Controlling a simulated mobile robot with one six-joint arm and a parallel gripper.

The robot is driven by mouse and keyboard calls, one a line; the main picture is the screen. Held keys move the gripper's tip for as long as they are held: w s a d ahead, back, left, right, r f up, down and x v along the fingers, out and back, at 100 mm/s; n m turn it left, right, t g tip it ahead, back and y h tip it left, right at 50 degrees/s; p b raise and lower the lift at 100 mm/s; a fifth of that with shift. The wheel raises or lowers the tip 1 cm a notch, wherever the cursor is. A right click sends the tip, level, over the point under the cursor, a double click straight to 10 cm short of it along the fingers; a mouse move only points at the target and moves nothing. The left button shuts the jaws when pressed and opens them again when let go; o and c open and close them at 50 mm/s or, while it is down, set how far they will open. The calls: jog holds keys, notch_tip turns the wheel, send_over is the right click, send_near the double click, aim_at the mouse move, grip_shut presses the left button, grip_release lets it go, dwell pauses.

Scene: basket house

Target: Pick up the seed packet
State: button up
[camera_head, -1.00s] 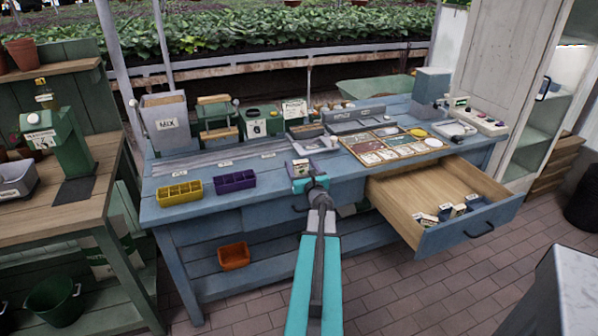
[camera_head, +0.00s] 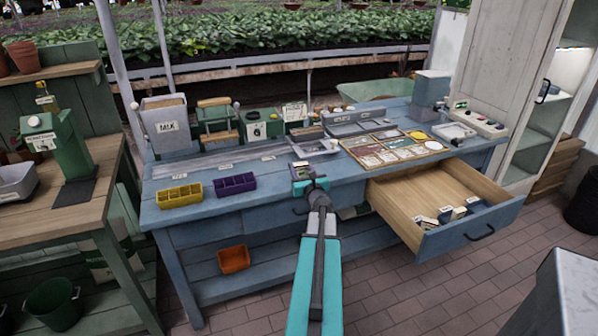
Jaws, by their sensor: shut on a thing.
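My gripper (camera_head: 310,185) is over the front edge of the blue workbench (camera_head: 280,204), left of the open drawer. It is shut on a small pale seed packet (camera_head: 300,167) with a dark label, which sticks up above the fingers. The fingers hide the packet's lower part. Several other small packets (camera_head: 447,214) stand near the front of the open drawer (camera_head: 412,203), some with dark sides.
A yellow divided tray (camera_head: 179,197) and a purple one (camera_head: 235,187) sit left of my gripper. A board of packet-like cards (camera_head: 370,160) lies behind the drawer. An orange bin (camera_head: 233,260) is on the lower shelf. The drawer juts out at right.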

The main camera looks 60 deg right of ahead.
aim_at(301, 165)
jog(key=shift+r, duration=1.5)
jog(key=shift+s+a+r+b, duration=0.15)
jog(key=shift+s+a+b, duration=0.05)
jog(key=shift+a+b, duration=0.15)
jog(key=s+a+r+p, duration=0.1)
jog(key=s+a, duration=0.3)
jog(key=a, duration=0.2)
jog(key=shift+a, duration=0.35)
jog(key=shift+a+p, duration=0.1)
jog(key=shift+p, duration=0.35)
jog(key=s+a+p, duration=0.3)
jog(key=a+p, duration=0.3)
jog(key=p, duration=0.9)
jog(key=shift+s+r, duration=0.3)
jog(key=shift+s, duration=0.1)
